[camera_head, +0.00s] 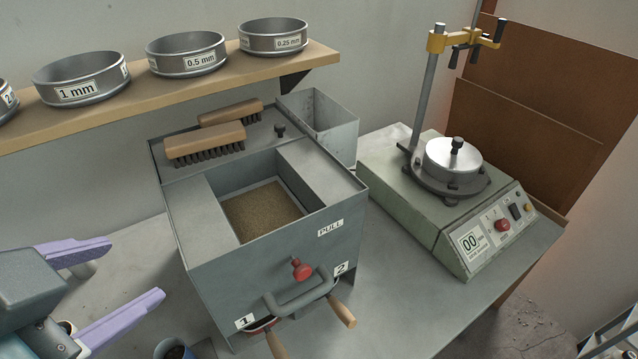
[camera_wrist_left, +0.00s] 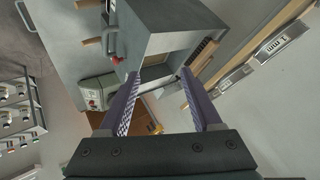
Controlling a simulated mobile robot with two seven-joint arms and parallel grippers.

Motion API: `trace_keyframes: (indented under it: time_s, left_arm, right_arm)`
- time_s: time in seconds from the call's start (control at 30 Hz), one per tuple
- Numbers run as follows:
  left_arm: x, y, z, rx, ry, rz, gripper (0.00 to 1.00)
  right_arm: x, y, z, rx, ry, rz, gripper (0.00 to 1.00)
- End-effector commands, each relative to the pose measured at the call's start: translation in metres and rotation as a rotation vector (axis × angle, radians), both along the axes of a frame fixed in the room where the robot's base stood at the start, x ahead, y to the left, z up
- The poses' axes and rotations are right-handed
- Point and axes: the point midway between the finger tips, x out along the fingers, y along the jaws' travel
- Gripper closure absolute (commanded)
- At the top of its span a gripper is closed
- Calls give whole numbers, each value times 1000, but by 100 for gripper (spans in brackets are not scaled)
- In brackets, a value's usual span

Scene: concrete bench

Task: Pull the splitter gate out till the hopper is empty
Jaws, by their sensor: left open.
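The grey splitter box (camera_head: 265,262) stands on the bench with its open hopper on top. Brown granular material (camera_head: 262,212) lies in the hopper. The red gate knob (camera_head: 301,270) sticks out of the front face below the PULL label. It also shows in the wrist view (camera_wrist_left: 116,60). A grey bar handle (camera_head: 300,300) is below the knob, with two wooden handles low at the front near labels 1 and 2. My left gripper (camera_head: 133,270) is open and empty, left of the box and apart from it. Its purple fingers (camera_wrist_left: 159,77) point towards the box in the wrist view. My right gripper is not visible.
Brushes (camera_head: 205,145) lie on the box's rear top, with a metal bin (camera_head: 318,122) behind. A sieve shaker (camera_head: 450,200) stands to the right. Labelled sieves (camera_head: 82,80) sit on the shelf (camera_head: 180,95) above. Cups (camera_head: 175,350) stand at the front left.

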Motion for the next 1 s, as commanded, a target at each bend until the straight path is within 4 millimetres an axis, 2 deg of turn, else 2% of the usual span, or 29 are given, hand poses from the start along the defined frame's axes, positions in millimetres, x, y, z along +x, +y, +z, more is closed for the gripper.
trace_keyframes:
  time_s: [0.03, 0.3, 0.5, 0.6, 0.7, 0.8, 1.0]
  left_arm:
    - [7, -3, -41, 39, -47, -38, 34]
    - [43, -27, -118, 299, -320, -264, 34]
    - [56, -55, -172, 508, -525, -429, 34]
    - [58, -71, -193, 605, -619, -502, 34]
    - [58, -85, -207, 685, -697, -560, 34]
    - [57, -95, -214, 739, -751, -598, 34]
    - [60, -103, -212, 776, -788, -623, 34]
  right_arm:
    - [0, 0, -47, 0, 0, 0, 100]
    - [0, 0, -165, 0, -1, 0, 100]
    - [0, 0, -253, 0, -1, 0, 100]
    - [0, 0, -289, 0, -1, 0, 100]
    - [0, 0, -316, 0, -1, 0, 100]
    - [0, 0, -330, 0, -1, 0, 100]
    - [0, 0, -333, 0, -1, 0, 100]
